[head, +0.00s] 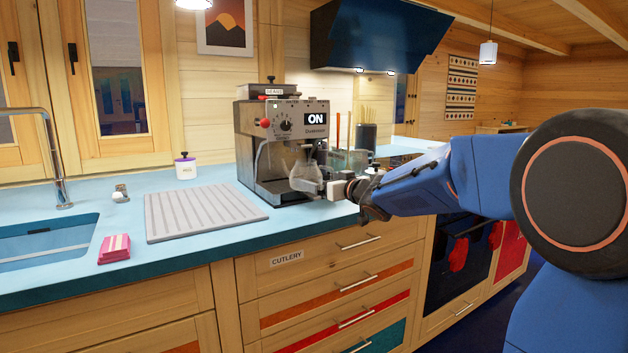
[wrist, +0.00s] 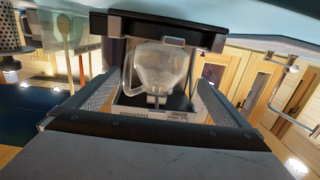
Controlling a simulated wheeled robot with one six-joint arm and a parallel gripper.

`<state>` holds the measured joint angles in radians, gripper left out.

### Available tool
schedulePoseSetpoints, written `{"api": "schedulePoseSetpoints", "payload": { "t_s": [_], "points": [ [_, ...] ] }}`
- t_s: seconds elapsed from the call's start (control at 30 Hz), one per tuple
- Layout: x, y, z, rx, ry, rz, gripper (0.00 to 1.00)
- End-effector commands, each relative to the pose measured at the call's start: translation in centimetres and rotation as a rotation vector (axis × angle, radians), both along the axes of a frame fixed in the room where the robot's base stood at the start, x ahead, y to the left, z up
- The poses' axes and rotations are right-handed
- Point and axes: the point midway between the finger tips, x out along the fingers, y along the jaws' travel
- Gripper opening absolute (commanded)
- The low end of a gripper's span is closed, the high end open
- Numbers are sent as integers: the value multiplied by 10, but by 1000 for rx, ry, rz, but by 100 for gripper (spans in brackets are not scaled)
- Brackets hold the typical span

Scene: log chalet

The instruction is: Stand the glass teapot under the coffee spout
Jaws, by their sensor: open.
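The clear glass teapot (head: 305,177) is at the front of the coffee machine (head: 256,152), below its spout area. In the wrist view, which is upside down, the teapot (wrist: 160,68) looks upright, with its base at the machine's drip tray (wrist: 170,38). My gripper (head: 326,189) is right at the teapot. Its two fingers (wrist: 155,90) are spread, one to each side of the teapot in the wrist view, with gaps visible. The spout itself is hard to make out.
A ribbed drainboard (head: 200,212) lies left of the machine, with a pink packet (head: 114,248), a small jar (head: 185,166) and the sink (head: 45,240) beyond. A glass container (head: 350,161) and a dark holder of sticks (head: 367,136) stand to the right.

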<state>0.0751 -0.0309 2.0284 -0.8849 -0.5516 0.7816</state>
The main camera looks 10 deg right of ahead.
Motion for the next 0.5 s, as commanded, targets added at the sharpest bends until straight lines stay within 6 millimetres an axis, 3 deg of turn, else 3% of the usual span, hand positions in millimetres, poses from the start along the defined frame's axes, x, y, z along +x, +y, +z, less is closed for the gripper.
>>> {"api": "schedulePoseSetpoints", "payload": {
  "t_s": [0.2,0.5],
  "points": [
    [-33,-12,3,1,-2,-1,100],
    [-51,-18,3,1,0,0,100]
  ]
}}
